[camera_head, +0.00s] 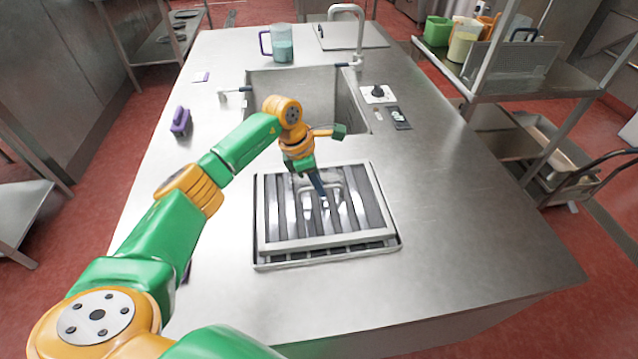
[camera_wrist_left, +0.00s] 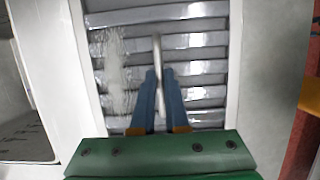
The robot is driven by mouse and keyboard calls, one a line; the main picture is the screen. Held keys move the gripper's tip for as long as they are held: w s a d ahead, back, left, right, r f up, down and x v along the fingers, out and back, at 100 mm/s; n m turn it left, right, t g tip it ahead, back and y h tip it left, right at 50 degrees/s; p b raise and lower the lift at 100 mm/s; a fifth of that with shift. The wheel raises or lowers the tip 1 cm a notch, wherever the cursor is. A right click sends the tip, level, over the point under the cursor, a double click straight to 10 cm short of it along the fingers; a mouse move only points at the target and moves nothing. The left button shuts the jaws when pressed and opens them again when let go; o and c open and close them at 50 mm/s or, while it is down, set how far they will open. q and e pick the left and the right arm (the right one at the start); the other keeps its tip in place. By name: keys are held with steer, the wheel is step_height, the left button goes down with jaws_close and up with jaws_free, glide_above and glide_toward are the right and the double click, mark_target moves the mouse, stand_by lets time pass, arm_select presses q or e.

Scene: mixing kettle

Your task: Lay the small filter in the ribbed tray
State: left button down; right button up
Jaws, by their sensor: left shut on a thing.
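The small filter (camera_head: 294,242) is a steel frame with sloping slats and a thin wire handle. It is over the ribbed tray (camera_head: 330,262), inside the outline of the tray's rim. Dark ribs of the tray show in a strip along the filter's front edge. I cannot tell whether the filter rests flat or hangs slightly above. My left gripper (camera_head: 324,196) points down at the filter's middle, its blue fingers shut on the handle. In the left wrist view, the fingers (camera_wrist_left: 157,82) close around the thin handle (camera_wrist_left: 157,48) above the filter's slats (camera_wrist_left: 200,68). My right gripper is not in view.
A sink (camera_head: 300,90) with a tall tap (camera_head: 358,35) lies behind the tray. A jug (camera_head: 281,45) stands beyond it. A purple-handled item (camera_head: 181,121) lies at left and a knob panel (camera_head: 378,93) at right. The steel counter (camera_head: 470,220) is clear right of the tray.

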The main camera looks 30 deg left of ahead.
arm_select(q)
steer(key=shift+f+b, duration=0.9)
steer(key=shift+f, duration=0.15)
stand_by(0.4)
stand_by(0.4)
steer(key=shift+c, duration=1.8)
jaws_free()
steer(key=shift+p+v, duration=0.9)
steer(key=shift+v, duration=0.15)
steer(key=shift+p+v, duration=1.95)
steer(key=shift+v, duration=0.55)
